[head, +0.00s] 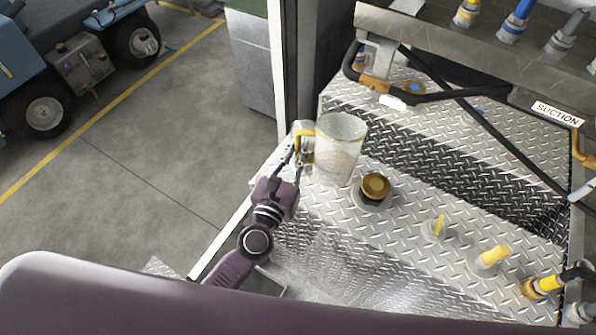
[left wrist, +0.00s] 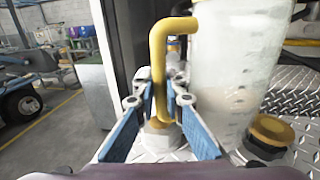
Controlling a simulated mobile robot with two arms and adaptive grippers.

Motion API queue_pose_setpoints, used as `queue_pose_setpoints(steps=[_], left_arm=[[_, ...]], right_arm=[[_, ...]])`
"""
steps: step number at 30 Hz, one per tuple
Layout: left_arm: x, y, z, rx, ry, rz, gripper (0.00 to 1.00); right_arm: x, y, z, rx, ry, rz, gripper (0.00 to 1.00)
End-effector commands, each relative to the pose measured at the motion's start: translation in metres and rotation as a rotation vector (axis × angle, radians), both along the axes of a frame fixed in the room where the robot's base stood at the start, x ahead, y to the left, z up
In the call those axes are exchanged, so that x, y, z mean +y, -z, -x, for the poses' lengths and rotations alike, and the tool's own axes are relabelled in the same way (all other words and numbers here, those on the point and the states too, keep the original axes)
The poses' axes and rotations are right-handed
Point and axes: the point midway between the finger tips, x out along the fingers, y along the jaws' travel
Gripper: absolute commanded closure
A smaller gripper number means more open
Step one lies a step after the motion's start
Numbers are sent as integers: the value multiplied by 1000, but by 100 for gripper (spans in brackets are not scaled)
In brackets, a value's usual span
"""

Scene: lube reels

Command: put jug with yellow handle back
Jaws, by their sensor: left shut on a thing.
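The jug (head: 340,150) is clear and cloudy, with a yellow handle (head: 303,133) on its left side. It is upright at the left part of the diamond-plate deck (head: 400,250). In the left wrist view the jug (left wrist: 235,70) fills the upper right, and its yellow handle (left wrist: 158,75) runs down between my fingers. My left gripper (head: 296,150) is shut on the handle; its blue-padded fingers also show in the left wrist view (left wrist: 163,108). I cannot tell whether the jug's base touches the deck. My right gripper is not in view.
A brown-capped filler (head: 375,188) stands just right of the jug. Yellow-topped fittings (head: 492,257) stand further right. A black hose (head: 440,97) and a rail with several nozzles (head: 470,45) are behind. A post (head: 293,60) rises left of the jug.

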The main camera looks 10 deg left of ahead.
Motion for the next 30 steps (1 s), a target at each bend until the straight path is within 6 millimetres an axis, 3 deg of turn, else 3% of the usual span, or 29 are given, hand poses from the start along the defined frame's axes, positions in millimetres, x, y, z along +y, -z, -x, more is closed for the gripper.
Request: queue_pose_setpoints(steps=[1, 3, 13, 21, 30], left_arm=[[0, 13, -1, -4, 0, 2, 100], [0, 20, -1, -4, -1, 2, 100], [0, 34, -1, -4, -2, 2, 100], [0, 67, -1, -4, 0, 2, 100], [0, 69, -1, -5, -1, 2, 100]], right_arm=[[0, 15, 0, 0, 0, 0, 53], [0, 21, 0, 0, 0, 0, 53], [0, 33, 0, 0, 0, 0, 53], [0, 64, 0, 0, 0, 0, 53], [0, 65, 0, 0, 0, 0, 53]])
